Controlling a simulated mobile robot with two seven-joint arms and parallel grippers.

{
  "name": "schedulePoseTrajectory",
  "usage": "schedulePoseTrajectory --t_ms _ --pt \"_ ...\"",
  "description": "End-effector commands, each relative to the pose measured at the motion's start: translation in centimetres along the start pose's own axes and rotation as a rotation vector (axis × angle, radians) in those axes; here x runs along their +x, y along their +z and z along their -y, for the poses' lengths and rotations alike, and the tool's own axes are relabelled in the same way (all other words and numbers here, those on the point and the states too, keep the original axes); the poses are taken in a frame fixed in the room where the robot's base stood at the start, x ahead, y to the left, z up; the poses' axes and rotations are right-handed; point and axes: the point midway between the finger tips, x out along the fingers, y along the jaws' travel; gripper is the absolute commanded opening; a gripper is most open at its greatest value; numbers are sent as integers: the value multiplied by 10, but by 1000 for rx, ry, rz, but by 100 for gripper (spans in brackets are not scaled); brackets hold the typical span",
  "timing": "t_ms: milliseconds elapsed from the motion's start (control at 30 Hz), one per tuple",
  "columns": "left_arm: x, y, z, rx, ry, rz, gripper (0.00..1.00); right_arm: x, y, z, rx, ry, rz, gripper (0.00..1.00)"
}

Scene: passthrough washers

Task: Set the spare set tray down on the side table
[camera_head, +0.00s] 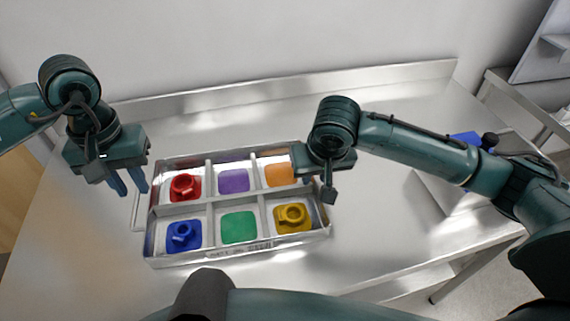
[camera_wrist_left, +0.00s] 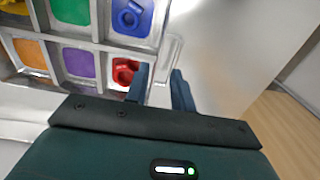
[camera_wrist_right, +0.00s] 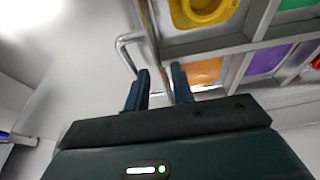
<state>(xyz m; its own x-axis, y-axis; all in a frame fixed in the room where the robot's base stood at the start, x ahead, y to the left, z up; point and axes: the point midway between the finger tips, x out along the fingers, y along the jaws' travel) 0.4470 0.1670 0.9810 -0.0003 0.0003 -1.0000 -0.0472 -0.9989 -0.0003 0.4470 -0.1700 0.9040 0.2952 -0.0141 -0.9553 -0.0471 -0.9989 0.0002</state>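The spare set tray (camera_head: 205,209) is a silver tray with six compartments, lying on a metal table. It holds a red washer piece (camera_head: 184,187), a blue one (camera_head: 183,235) and a yellow one (camera_head: 293,216). The purple (camera_head: 233,181), green (camera_head: 238,227) and orange (camera_head: 279,175) compartments show only flat coloured floors. My left gripper (camera_head: 131,184) is open beside the tray's left end, near its wire handle (camera_wrist_left: 172,58). My right gripper (camera_wrist_right: 160,82) is open at the right end, its fingers appearing to straddle the end wall near the other handle (camera_wrist_right: 124,46).
The metal table (camera_head: 390,215) has bare room to the right of the tray. A raised back edge (camera_head: 290,85) runs along the wall. A blue object (camera_head: 466,138) is partly hidden behind my right arm. Another metal stand (camera_head: 520,105) is at the far right.

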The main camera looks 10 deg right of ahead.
Motion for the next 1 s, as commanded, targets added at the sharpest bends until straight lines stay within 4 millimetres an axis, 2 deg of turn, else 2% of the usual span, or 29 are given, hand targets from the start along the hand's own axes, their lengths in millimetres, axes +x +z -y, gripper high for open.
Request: schedulePoseTrajectory --t_ms 100,267,367,700,833,1000 --pt "-13 0 -1 1 1 -2 24 0 0 0 0 0 0 24" --pt "-18 0 -1 1 1 0 24 -7 -1 0 0 -2 -2 24" --pt "-18 0 -1 1 1 0 24 -22 -1 1 0 -3 -4 24" --pt "-18 0 -1 1 1 0 24 -93 -1 1 -2 -3 -4 24" --pt "-18 0 -1 1 1 0 24 -110 -1 0 -1 -2 -3 24" --pt "-18 0 -1 0 1 0 24 -120 0 0 0 0 0 24"
